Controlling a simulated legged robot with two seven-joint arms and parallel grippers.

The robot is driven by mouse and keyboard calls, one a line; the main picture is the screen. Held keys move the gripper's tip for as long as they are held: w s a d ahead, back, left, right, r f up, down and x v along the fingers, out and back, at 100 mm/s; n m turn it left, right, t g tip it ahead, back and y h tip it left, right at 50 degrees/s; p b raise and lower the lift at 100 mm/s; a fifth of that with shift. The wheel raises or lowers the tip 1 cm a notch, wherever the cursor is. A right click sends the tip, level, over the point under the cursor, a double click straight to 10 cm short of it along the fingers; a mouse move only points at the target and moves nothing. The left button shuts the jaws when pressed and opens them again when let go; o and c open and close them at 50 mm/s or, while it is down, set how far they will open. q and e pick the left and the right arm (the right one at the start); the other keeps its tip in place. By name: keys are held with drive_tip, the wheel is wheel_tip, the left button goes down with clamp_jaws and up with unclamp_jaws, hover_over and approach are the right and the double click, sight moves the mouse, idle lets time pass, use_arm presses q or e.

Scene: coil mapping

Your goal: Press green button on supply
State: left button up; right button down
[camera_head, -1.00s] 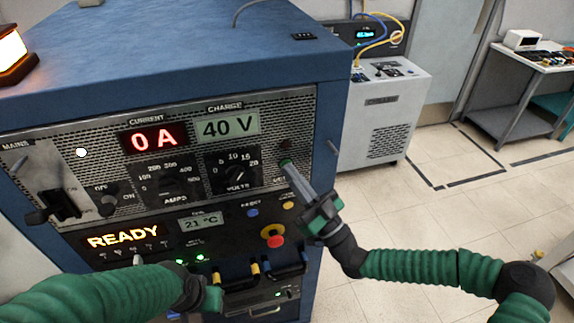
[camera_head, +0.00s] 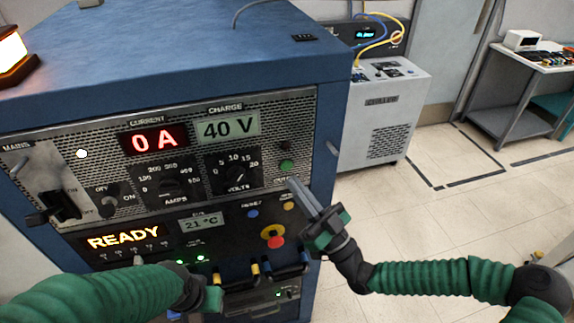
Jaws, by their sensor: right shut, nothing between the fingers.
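The blue power supply (camera_head: 190,50) fills the left and middle of the view. Its display panel reads 0 A, 40 V and READY. The round green button (camera_head: 286,166) sits at the panel's right side, right of the VOLTS knob, and is uncovered. My right gripper (camera_head: 294,183) is shut and empty, its tip a little below and right of the green button, apart from it in the picture. My left arm comes in at the lower left; its gripper (camera_head: 212,298) is partly seen at the supply's lower front, and its fingers cannot be made out.
A red knob on a yellow disc (camera_head: 273,236) sits below the right gripper's tip. Blue (camera_head: 253,213) and yellow buttons (camera_head: 288,206) are close by. A grey chiller cabinet (camera_head: 385,120) stands behind right. An orange lamp (camera_head: 14,52) sits on top left.

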drive_tip(key=s, duration=0.1)
drive_tip(key=s+d, duration=0.1)
drive_tip(key=s, duration=0.1)
idle(0.8)
